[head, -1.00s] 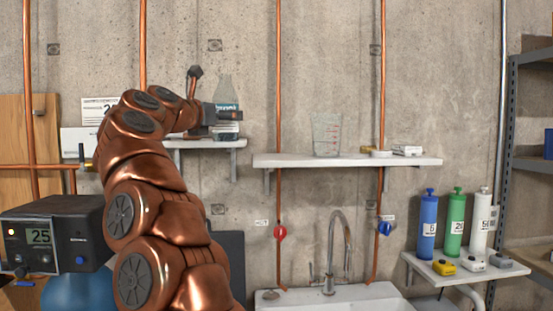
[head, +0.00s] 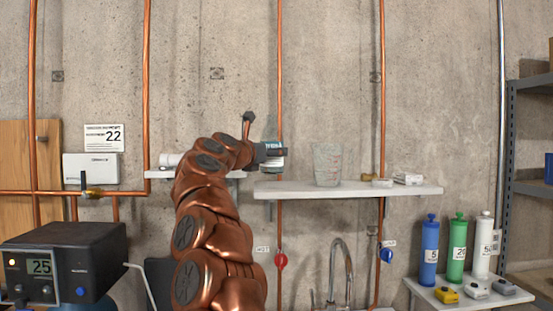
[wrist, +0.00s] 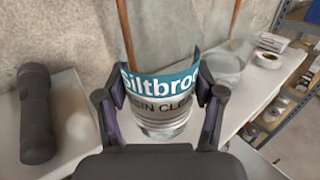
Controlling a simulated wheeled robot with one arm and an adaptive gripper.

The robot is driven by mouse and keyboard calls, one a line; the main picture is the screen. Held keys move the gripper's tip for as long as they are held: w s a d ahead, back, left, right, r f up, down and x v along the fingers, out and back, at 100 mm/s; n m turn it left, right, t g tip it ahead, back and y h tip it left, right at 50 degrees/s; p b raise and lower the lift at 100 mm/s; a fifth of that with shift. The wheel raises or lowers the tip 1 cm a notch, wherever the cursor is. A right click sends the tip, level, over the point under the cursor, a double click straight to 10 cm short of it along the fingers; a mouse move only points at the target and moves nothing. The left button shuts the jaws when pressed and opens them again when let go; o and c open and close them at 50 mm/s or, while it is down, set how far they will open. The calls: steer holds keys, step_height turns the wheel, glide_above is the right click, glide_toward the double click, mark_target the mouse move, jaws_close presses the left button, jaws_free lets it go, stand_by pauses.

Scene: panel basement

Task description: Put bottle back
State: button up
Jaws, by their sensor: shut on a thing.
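A clear bottle (wrist: 160,82) with a teal and white "Siltbroo…" label stands upright between the fingers of my gripper (wrist: 160,105) in the wrist view. My gripper is shut on it. In the head view my gripper (head: 268,153) is near the left end of the wider wall shelf (head: 350,191). There only a small part of the bottle (head: 273,170) shows, the rest hidden by the gripper. The bottle appears at or just above the shelf's height; I cannot tell whether it touches anything. A narrower wall shelf (head: 158,175) is on the left, partly behind my arm.
A clear measuring beaker (head: 327,165) stands on the wider shelf, with a tape roll (wrist: 267,59) and a small white box (head: 408,179) to its right. A dark flashlight-like object (wrist: 38,110) lies left of the bottle. Copper pipes (head: 280,80) run down the wall.

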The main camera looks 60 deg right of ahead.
steer(key=shift+w+d+p, duration=0.1)
steer(key=shift+d+p, duration=0.2)
steer(key=shift+d, duration=0.75)
steer(key=shift+d+p, duration=0.3)
steer(key=shift+d, duration=0.15)
steer(key=shift+d+f, duration=0.3)
steer(key=shift+a+f+b, duration=0.1)
steer(key=shift+f+b, duration=0.5)
steer(key=shift+f, duration=1)
steer(key=shift+f, duration=0.2)
steer(key=o, duration=1.4)
steer(key=shift+c, duration=0.2)
steer(key=shift+r, duration=0.1)
